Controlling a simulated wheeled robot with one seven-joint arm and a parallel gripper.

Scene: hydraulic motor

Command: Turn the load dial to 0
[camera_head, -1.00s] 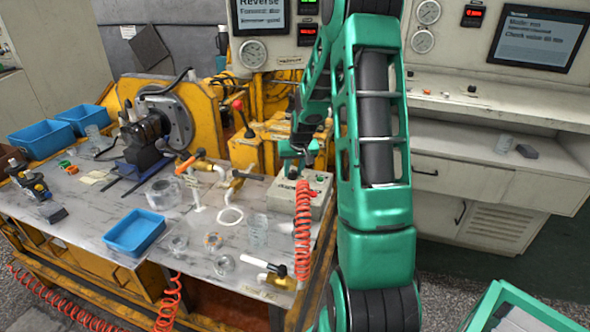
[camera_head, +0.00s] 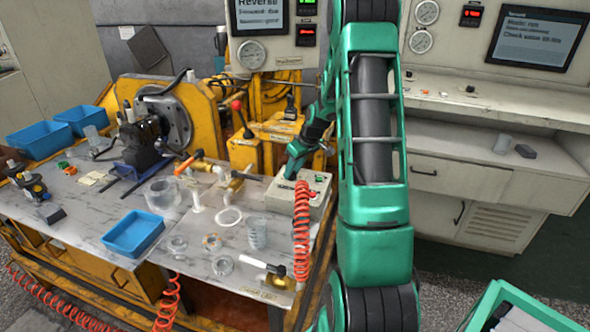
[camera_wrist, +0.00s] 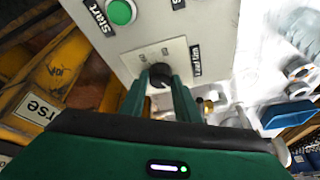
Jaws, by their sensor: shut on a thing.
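The load dial (camera_wrist: 160,70) is a dark round knob on the light control box, with small markings around it in the wrist view. My gripper (camera_wrist: 160,82) is at the dial, its two green fingers on either side of it and shut on it. The exact pointer direction is hard to read. In the head view my gripper (camera_head: 291,172) reaches down to the control box (camera_head: 313,205) at the right end of the bench, and hides the dial there.
A green Start button (camera_wrist: 121,11) sits near the dial on the same panel. A coiled orange hose (camera_head: 302,230) hangs at the box's front. A blue tray (camera_head: 134,232), glass parts and brass valves lie on the bench to the left.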

